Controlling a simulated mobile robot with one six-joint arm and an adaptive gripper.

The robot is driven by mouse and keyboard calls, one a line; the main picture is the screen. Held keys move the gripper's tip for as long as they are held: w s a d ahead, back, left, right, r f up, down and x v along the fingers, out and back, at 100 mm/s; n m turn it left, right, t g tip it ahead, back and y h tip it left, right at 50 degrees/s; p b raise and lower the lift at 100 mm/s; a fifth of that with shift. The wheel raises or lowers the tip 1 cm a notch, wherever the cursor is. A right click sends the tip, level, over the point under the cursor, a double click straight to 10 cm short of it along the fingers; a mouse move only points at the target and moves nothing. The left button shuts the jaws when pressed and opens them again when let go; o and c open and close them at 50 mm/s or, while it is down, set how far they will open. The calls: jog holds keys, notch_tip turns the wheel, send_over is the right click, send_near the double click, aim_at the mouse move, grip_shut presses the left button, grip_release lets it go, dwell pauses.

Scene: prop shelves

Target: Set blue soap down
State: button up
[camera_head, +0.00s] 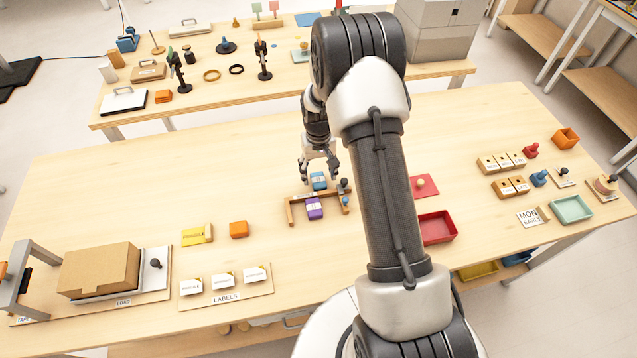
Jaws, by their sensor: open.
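The blue soap (318,182) is a small blue block with a pale label, near the middle of the front table. It lies at the far side of a low wooden frame (291,213). My gripper (320,179) is open, with its fingers pointing down around or just above the blue soap; I cannot tell whether they touch it. A purple soap (314,209) with a pale label lies closer to the camera, at the frame's near side. Whether the blue soap rests fully on the surface is hard to tell.
A small dark-knobbed piece (345,186) stands right of the soaps. An orange box (238,229) and yellow block (197,234) are to the left. A red card (424,186) and red tray (437,228) are right of my arm. The table left of the gripper is clear.

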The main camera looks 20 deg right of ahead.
aim_at(318, 179)
notch_tip(318, 179, down, 3)
jog(key=shift+r, duration=0.15)
jog(key=shift+r, duration=0.1)
jog(key=shift+c, duration=0.3)
jog(key=c, duration=1.2)
jog(key=shift+r, duration=0.1)
notch_tip(318, 179, up, 20)
jog(key=p, duration=0.5)
jog(key=s+a+f+n+b, duration=0.1)
jog(key=s+a+n, duration=0.1)
jog(key=s+a, duration=0.7)
jog(key=shift+s+a+f+b, duration=0.4)
jog(key=shift+a, duration=0.5)
